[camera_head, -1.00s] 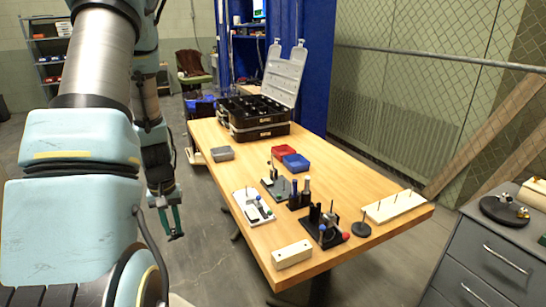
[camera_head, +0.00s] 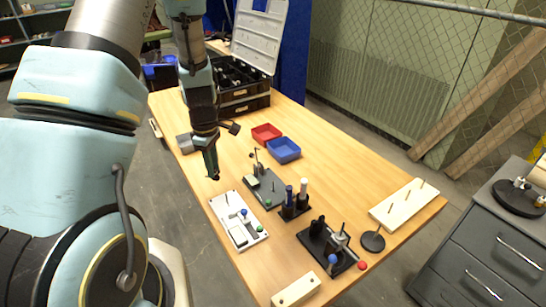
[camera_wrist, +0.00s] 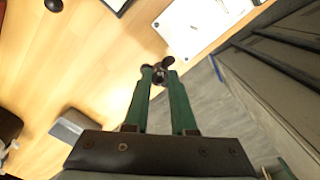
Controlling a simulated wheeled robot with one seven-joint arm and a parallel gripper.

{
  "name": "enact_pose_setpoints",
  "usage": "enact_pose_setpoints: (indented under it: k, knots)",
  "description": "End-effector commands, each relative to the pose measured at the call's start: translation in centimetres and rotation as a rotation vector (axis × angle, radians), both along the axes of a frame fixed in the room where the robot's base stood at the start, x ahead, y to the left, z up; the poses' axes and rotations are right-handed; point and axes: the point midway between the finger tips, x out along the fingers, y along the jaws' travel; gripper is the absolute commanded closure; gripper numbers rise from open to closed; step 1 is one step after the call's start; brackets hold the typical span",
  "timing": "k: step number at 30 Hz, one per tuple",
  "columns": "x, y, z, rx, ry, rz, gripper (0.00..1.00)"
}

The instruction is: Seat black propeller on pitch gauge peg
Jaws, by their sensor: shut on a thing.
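My gripper (camera_head: 213,176) is shut on the black propeller (camera_wrist: 165,70), held at the tips of its green fingers in the wrist view. In the head view the gripper points down near the table's left edge, up and left of the white plate; the propeller is too small there to make out clearly. The white plate (camera_head: 252,238) carries a thin upright peg and blue and green knobs. A dark green plate (camera_head: 255,185) beside it also carries upright posts. I cannot tell for certain which fixture is the pitch gauge. The white plate shows ahead of the propeller in the wrist view (camera_wrist: 182,40).
Red (camera_head: 266,133) and blue (camera_head: 284,151) trays, a dark holder with upright tools (camera_head: 289,211), a black fixture (camera_head: 318,246), a pegged cream board (camera_head: 382,215) and a cream block (camera_head: 296,291) stand on the table. A grey box (camera_head: 185,143) and open black case (camera_head: 240,105) lie farther back.

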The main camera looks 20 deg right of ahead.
Motion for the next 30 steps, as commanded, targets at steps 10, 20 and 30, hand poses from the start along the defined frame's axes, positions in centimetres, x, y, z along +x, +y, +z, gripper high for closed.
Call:
enact_pose_setpoints:
  k: [10, 20, 30]
  knots:
    - [-4.3, -11.5, 1.6, 0.001, -0.003, 0.570, 1.00]
    - [-7.0, -15.9, 1.8, 0.001, -0.003, 0.839, 1.00]
    - [-7.0, -16.0, 0.3, 0.001, -0.003, 0.851, 1.00]
